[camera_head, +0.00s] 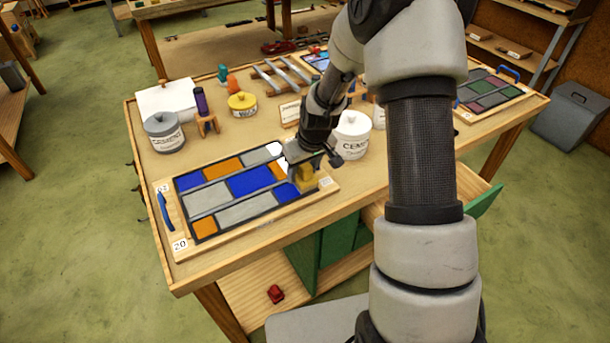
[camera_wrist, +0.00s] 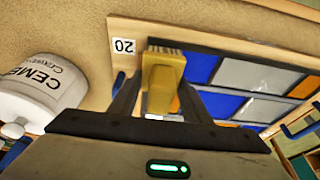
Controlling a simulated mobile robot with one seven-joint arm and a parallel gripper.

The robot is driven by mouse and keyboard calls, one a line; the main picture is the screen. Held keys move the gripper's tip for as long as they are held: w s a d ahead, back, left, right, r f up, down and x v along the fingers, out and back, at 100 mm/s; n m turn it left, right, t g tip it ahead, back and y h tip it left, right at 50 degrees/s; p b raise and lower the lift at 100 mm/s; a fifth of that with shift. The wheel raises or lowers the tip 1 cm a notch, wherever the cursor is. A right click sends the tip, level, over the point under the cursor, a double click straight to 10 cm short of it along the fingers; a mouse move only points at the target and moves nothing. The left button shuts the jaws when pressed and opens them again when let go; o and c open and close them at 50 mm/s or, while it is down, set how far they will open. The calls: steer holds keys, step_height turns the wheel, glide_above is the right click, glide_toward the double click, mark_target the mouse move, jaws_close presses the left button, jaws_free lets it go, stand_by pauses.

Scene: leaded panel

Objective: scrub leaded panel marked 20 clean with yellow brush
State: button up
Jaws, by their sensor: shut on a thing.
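The leaded panel marked 20 (camera_head: 217,214) lies flat on the workbench, with blue, orange and pale grey panes between dark leads in a wooden frame. My gripper (camera_head: 305,172) is at the panel's right end. It is shut on the yellow brush (camera_wrist: 163,82), whose bristles point toward the frame and the panel's edge. In the head view the yellow brush (camera_head: 306,180) is partly hidden by my gripper. I cannot tell whether the bristles touch the panel.
A white cement tub (camera_head: 351,138) stands close behind my gripper. A grey tub (camera_head: 164,132), a purple bottle (camera_head: 201,102) and a yellow tin (camera_head: 242,105) stand behind the panel. Another leaded panel (camera_head: 491,91) lies at the bench's right end. The front left bench edge is clear.

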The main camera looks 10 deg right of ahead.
steer(key=shift+w+a, duration=0.2)
steer(key=shift+w, duration=0.4)
steer(key=shift+w, duration=0.15)
steer(key=shift+w+a+b, duration=0.25)
steer(key=shift+w, duration=0.4)
steer(key=shift+w+a+b, duration=0.2)
steer(key=shift+w, duration=0.45)
steer(key=shift+w+a, duration=0.25)
steer(key=shift+w, duration=0.45)
steer(key=shift+w+a, duration=0.2)
steer(key=shift+w, duration=0.5)
steer(key=shift+w, duration=0.1)
steer(key=shift+w+a+b, duration=0.25)
steer(key=shift+w, duration=0.45)
steer(key=shift+w+a+b, duration=0.25)
steer(key=shift+w, duration=0.45)
steer(key=shift+w+a, duration=0.2)
steer(key=shift+w, duration=0.55)
steer(key=shift+w+a, duration=0.2)
steer(key=shift+w, duration=0.5)
